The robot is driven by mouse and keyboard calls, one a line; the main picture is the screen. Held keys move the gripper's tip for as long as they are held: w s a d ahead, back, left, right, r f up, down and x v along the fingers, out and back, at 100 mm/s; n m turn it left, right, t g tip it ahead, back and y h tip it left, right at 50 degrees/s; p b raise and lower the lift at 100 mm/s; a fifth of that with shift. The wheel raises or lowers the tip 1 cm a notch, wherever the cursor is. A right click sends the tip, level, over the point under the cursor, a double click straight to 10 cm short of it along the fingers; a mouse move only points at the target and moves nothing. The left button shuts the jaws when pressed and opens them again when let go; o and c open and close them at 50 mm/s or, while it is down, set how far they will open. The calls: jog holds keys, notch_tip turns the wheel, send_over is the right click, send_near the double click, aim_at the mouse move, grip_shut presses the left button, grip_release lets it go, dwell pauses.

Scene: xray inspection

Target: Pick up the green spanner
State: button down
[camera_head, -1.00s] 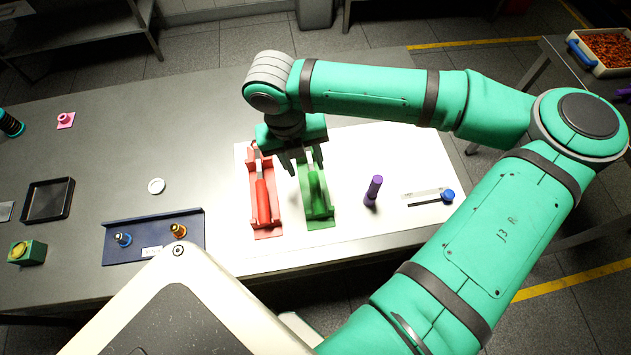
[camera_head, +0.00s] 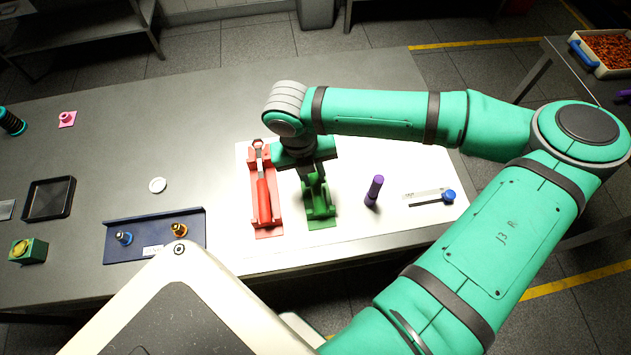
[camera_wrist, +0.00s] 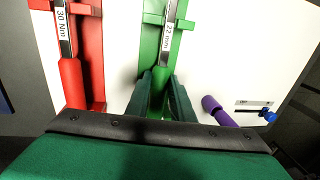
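The green spanner (camera_wrist: 159,78), with a metal shaft labelled "22 mm", lies in a green holder (camera_wrist: 152,18) in the wrist view. In the head view the holder (camera_head: 321,223) shows, but my arm's end hides most of the spanner. My gripper (camera_wrist: 160,76) is open, with one dark green finger on each side of the green handle. I cannot tell whether the fingers touch it. In the head view my gripper (camera_head: 312,182) is low over the green holder.
A red tool (camera_head: 264,203) labelled "30 Nm" lies in a red holder (camera_head: 270,233) close on the left. A blue rack (camera_head: 140,220) is farther left. White mat between holder and cylinder is clear.

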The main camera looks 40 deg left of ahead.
aim_at(316, 177)
dwell(0.3)
jog(key=shift+r, duration=0.5)
notch_tip(316, 177, up, 2)
jog(key=shift+r, duration=0.1)
jog(key=s+d+r, duration=0.1)
jog(key=s+r, duration=0.9)
jog(key=s, duration=0.4)
jog(key=c, duration=2.3)
grip_release()
jog(key=shift+f, duration=0.1)
grip_shut()
